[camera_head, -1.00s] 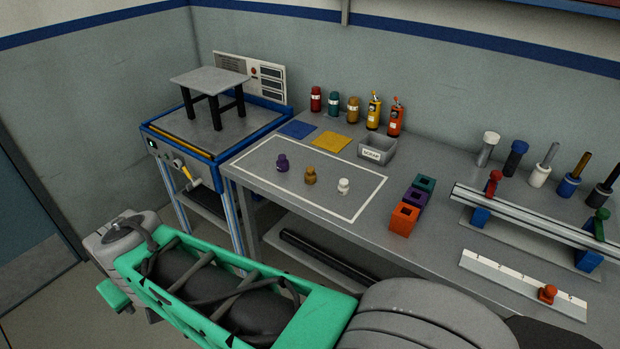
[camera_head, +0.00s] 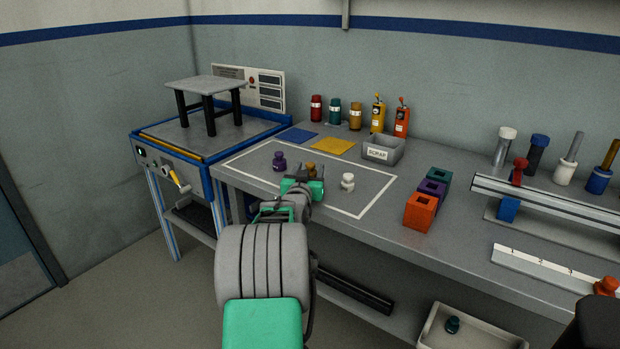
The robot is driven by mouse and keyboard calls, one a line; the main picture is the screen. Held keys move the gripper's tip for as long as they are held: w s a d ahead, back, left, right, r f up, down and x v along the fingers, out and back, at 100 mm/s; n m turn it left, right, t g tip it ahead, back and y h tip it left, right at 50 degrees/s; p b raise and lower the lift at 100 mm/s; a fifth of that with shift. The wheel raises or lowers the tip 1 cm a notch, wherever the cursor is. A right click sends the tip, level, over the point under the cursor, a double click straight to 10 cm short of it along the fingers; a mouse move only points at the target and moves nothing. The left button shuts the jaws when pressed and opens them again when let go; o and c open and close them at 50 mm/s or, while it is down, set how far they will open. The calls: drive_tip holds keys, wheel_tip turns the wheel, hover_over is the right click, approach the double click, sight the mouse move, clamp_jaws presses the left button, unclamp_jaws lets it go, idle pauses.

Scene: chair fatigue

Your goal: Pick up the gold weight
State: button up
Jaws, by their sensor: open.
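The gold weight (camera_head: 310,167) stands inside the white outlined rectangle on the grey bench, between the purple weight (camera_head: 279,161) and the white weight (camera_head: 347,182). My gripper (camera_head: 310,174) is open, reaching over the bench from the front, right at the gold weight. The gripper hides the lower part of the gold weight. I cannot tell whether the fingers are around it or just in front of it.
A grey scrap bin (camera_head: 382,149), blue pad (camera_head: 297,135) and yellow pad (camera_head: 333,144) lie behind. Coloured blocks (camera_head: 421,211) stand to the right. A blue-framed machine (camera_head: 205,160) with a small table is left. Bottles line the wall.

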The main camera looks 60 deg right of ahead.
drive_tip(key=shift+x, duration=0.8)
clamp_jaws()
